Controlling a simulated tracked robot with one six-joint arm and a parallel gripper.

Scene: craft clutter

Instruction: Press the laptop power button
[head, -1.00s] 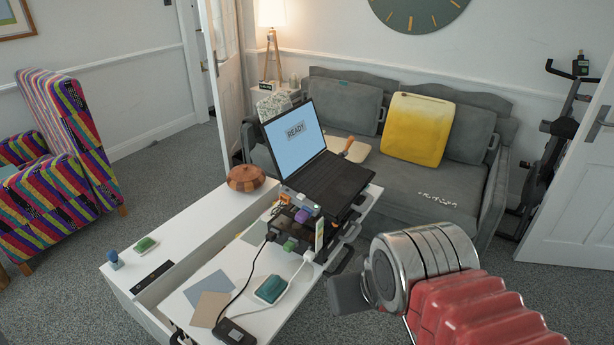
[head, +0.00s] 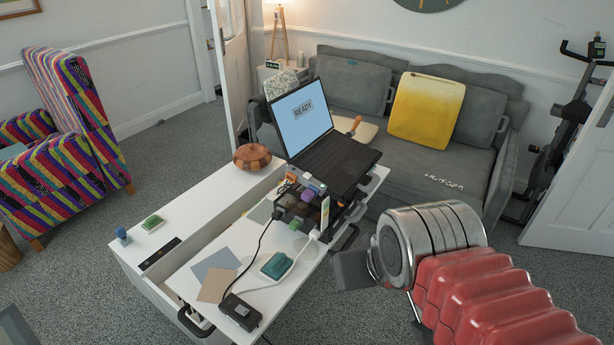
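The open laptop (head: 338,158) stands raised on a cluttered stand at the far end of the white table. Its screen (head: 302,113) is lit and reads READY. Its power button is too small to make out. My gripper (head: 352,271) is at the lower right, a dark grey end on a silver wrist with a red ribbed sleeve behind it. It appears in front of the floor to the right of the table, apart from the laptop. Its fingers are seen from an angle that hides the gap.
The white table (head: 205,210) holds a round wooden box (head: 252,157), a teal pad (head: 276,266), a black device (head: 240,312), cables and paper sheets. Small clutter crowds the stand below the laptop. A grey sofa (head: 440,165) stands behind. Carpet is clear at right.

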